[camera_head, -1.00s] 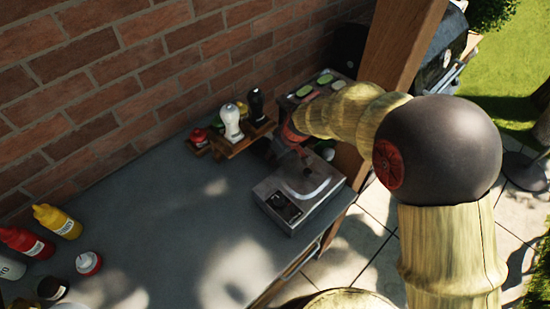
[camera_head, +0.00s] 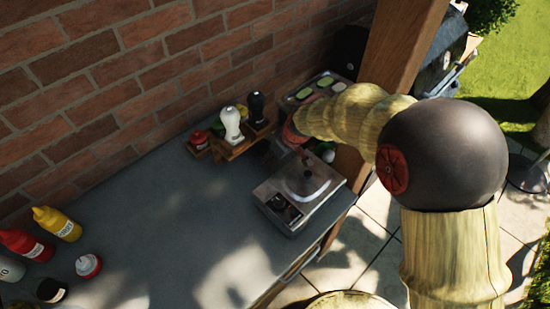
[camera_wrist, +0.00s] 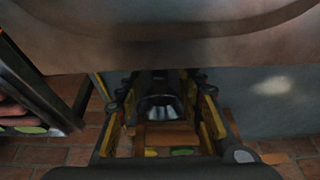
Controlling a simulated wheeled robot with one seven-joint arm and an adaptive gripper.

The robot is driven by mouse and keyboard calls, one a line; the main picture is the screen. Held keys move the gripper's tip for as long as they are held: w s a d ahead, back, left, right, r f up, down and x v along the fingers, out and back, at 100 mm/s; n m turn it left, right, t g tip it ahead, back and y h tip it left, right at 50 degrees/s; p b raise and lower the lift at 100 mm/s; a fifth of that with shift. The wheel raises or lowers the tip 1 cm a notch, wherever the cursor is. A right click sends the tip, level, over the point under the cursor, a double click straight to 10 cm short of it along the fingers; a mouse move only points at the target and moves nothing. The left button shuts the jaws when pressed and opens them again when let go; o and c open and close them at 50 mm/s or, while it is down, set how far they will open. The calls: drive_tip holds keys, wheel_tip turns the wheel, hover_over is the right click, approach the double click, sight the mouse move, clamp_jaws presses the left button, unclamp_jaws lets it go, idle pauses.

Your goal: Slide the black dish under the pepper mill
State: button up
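The black pepper mill (camera_head: 256,107) stands upright on a small wooden rack (camera_head: 241,145) against the brick wall, right of a white mill (camera_head: 232,124). I cannot make out the black dish for certain in either view. In the wrist view, the fingers of my gripper (camera_wrist: 160,88) stand apart, with yellow inner sides. A dark, partly shiny thing (camera_wrist: 160,106) shows between them; I cannot tell what it is or whether they touch it. In the head view, my arm largely hides the gripper, near the rack's right end.
A metal scale (camera_head: 300,192) stands at the counter's right edge. A tray of sliced food (camera_head: 320,86) lies behind my wrist, beside a wooden post (camera_head: 398,55). The middle of the grey counter (camera_head: 170,210) is clear.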

drive_tip(key=v, duration=1.1)
drive_tip(key=shift+d, duration=0.15)
drive_tip(key=shift+r, duration=0.15)
drive_tip(key=s+d+r+m+t+h, duration=0.15)
drive_tip(key=s+d+r+m, duration=0.35)
drive_tip(key=s+d+r, duration=0.65)
drive_tip(key=s+d+m+t+h, duration=0.1)
drive_tip(key=s+d+m, duration=0.3)
drive_tip(key=s+d, duration=0.5)
drive_tip(key=s+r, duration=0.1)
drive_tip(key=s, duration=0.3)
drive_tip(key=shift+m+h, duration=0.3)
drive_tip(key=shift+h, duration=0.05)
